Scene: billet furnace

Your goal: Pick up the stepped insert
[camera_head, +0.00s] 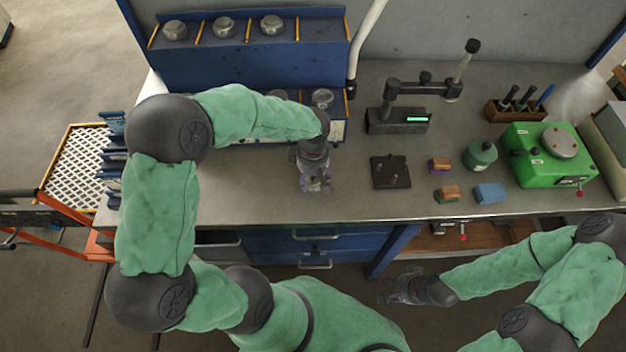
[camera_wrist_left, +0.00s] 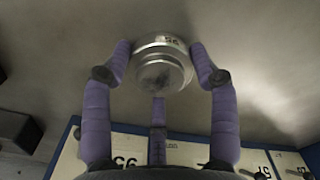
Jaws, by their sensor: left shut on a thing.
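The stepped insert is a round, silver metal piece with a stepped face and a small printed label. It shows in the left wrist view (camera_wrist_left: 162,62), between the purple fingers of my left gripper (camera_wrist_left: 160,75), which is shut on it. In the head view my left gripper (camera_head: 316,184) points down over the grey counter, in front of the blue rack. There the insert is mostly hidden by the gripper, and its height above the counter is hard to tell. My right gripper (camera_head: 388,290) is in front of the counter's edge; its finger opening is unclear.
The blue rack (camera_head: 240,62) holds several similar metal inserts. The grey counter (camera_head: 300,207) also carries a black gauge stand (camera_head: 398,122), a dark plate with pins (camera_head: 390,172), small blocks (camera_head: 447,193), a green pot (camera_head: 480,154) and a green machine (camera_head: 550,155).

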